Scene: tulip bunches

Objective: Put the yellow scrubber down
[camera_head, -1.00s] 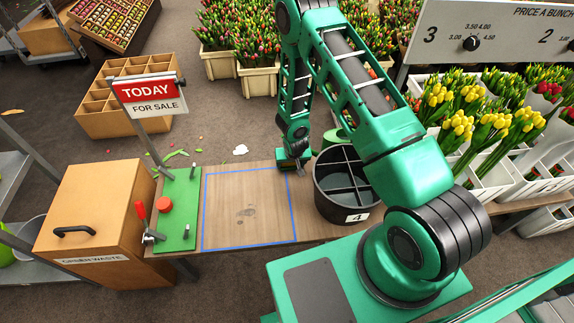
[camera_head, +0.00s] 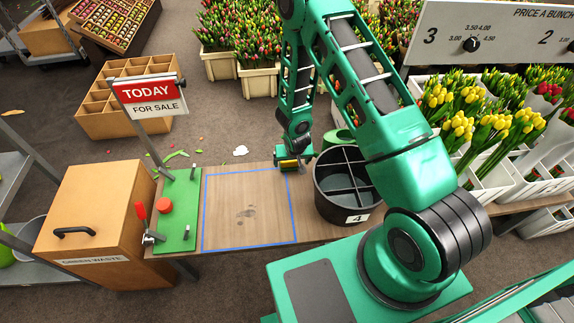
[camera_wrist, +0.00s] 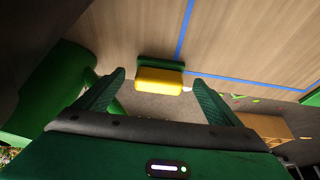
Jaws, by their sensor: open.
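The yellow scrubber (camera_head: 289,164), with a green side, sits at the far edge of the wooden table (camera_head: 270,235), just outside the blue taped outline. In the wrist view the scrubber (camera_wrist: 160,80) lies between and a little beyond my two fingertips, with a gap at each side. My gripper (camera_wrist: 160,76) is open and holds nothing. In the head view my gripper (camera_head: 294,158) is just above and behind the scrubber. The exact contact under the scrubber is hard to see.
A black divided bucket (camera_head: 333,205) marked 4 stands close on the right. A green can (camera_head: 337,138) is behind it, near my gripper. A green board (camera_head: 180,215) with a red knob is on the left. The taped area is bare except for a dark smudge.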

